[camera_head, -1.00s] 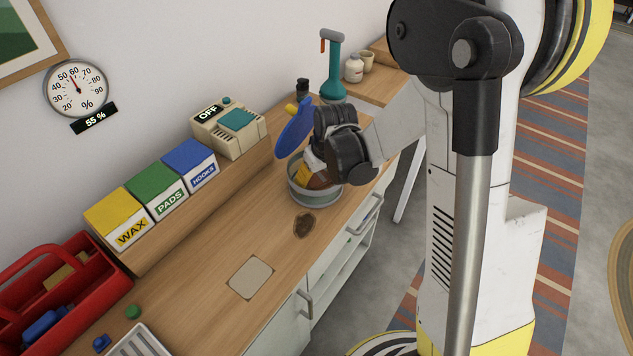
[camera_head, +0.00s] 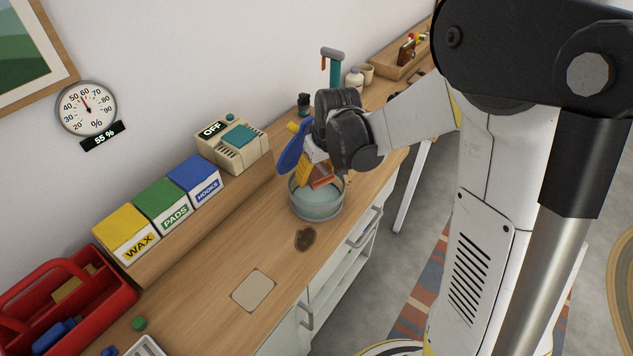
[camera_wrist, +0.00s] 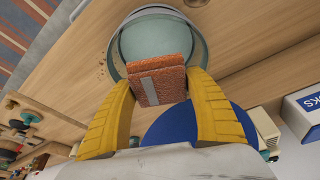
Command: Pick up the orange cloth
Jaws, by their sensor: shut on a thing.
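The orange cloth (camera_head: 322,176) is a rough, folded-looking block with a grey strip on its face. It also shows in the wrist view (camera_wrist: 150,92). My gripper (camera_wrist: 161,79) is shut on it, with a yellow finger at each side. In the head view, my gripper (camera_head: 312,171) holds the cloth at the top of a round grey pot (camera_head: 317,212) containing pale teal liquid. The cloth's lower edge is around rim height; the exact gap from the liquid cannot be told. My dark wrist hides part of the cloth.
A dark bottle (camera_head: 304,104) and a teal-handled tool (camera_head: 334,68) are farther back. Boxes (camera_head: 163,203) and a beige device (camera_head: 232,148) line the raised shelf. The counter in front is mostly clear, with a dark stain (camera_head: 305,239).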

